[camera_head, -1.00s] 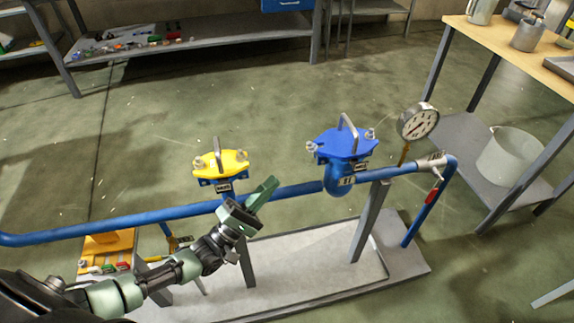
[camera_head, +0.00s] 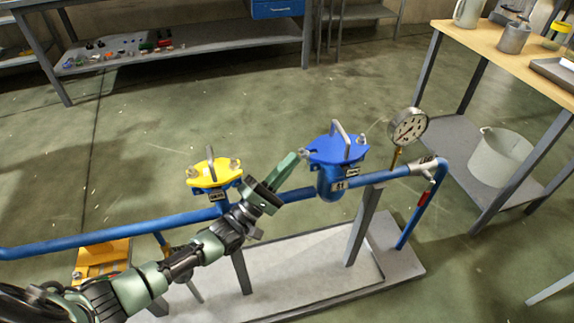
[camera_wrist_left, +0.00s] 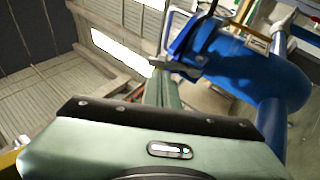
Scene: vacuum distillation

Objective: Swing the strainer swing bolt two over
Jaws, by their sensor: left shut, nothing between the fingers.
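The blue strainer (camera_head: 336,152) has a flat blue lid with a grey handle and a bolt at its right edge. Its left-edge swing bolt (camera_head: 304,154) is at my left fingertips. My left gripper (camera_head: 296,160) is shut and empty, its tips at or very near that bolt; I cannot tell if they touch. In the left wrist view the green fingers (camera_wrist_left: 160,88) point at a small metal bolt (camera_wrist_left: 160,62) beside the blue strainer body (camera_wrist_left: 240,70). A yellow-lidded strainer (camera_head: 212,174) stands to the left, behind my arm. My right gripper is not in view.
A blue pipe (camera_head: 120,232) runs to both strainers above a grey base plate (camera_head: 300,262). A pressure gauge (camera_head: 408,127) stands to the right of the blue strainer. A wooden-topped table (camera_head: 490,45) is at the right, with a white bucket (camera_head: 500,155) on its lower shelf.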

